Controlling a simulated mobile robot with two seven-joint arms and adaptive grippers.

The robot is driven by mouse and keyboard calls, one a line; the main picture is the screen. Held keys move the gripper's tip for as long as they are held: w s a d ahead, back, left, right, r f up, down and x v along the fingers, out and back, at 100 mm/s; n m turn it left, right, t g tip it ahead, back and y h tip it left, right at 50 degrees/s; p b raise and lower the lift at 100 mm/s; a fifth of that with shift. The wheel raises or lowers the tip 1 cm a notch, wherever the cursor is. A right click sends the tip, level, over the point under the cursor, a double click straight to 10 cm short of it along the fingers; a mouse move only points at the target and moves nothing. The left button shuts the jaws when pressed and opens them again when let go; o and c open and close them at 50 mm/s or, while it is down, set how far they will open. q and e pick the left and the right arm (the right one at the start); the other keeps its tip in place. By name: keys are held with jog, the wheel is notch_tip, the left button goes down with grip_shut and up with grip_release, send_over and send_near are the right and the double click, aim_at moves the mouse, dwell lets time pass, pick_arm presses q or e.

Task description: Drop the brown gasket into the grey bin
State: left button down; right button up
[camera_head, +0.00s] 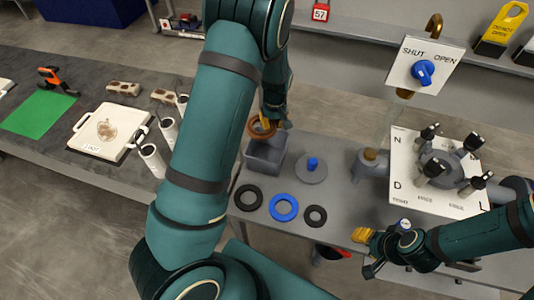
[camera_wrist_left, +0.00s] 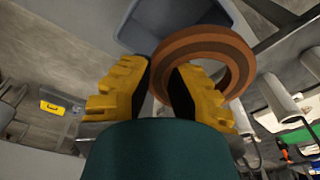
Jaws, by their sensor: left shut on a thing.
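The brown gasket (camera_head: 259,132) is a ring held by my left gripper (camera_head: 272,118) over the grey bin (camera_head: 266,168). In the left wrist view the gasket (camera_wrist_left: 240,60) sits between the yellow-padded fingers of the gripper (camera_wrist_left: 162,72), which are shut on its near side. The grey bin (camera_wrist_left: 130,28) lies beyond the gasket there, its opening partly behind the ring. In the head view my left arm passes just left of the bin. My right gripper (camera_head: 367,252) is at the bench's front edge, its fingers apart and nothing seen between them.
Black rings (camera_head: 248,197) and (camera_head: 315,216), with a blue ring (camera_head: 284,207) between them, lie in front of the bin. A grey disc with a blue knob (camera_head: 312,164) stands right of it. A valve panel (camera_head: 425,70) and a clamp-topped white plate (camera_head: 408,180) are farther right.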

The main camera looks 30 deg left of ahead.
pick_arm(q)
notch_tip(320, 180, down, 4)
jog(key=shift+w+b, duration=0.1)
jog(key=shift+b, duration=1.15)
jog(key=c, duration=1)
grip_release()
jog(key=r, duration=0.8)
jog(key=s+d+r, duration=0.1)
jog(key=r, duration=0.3)
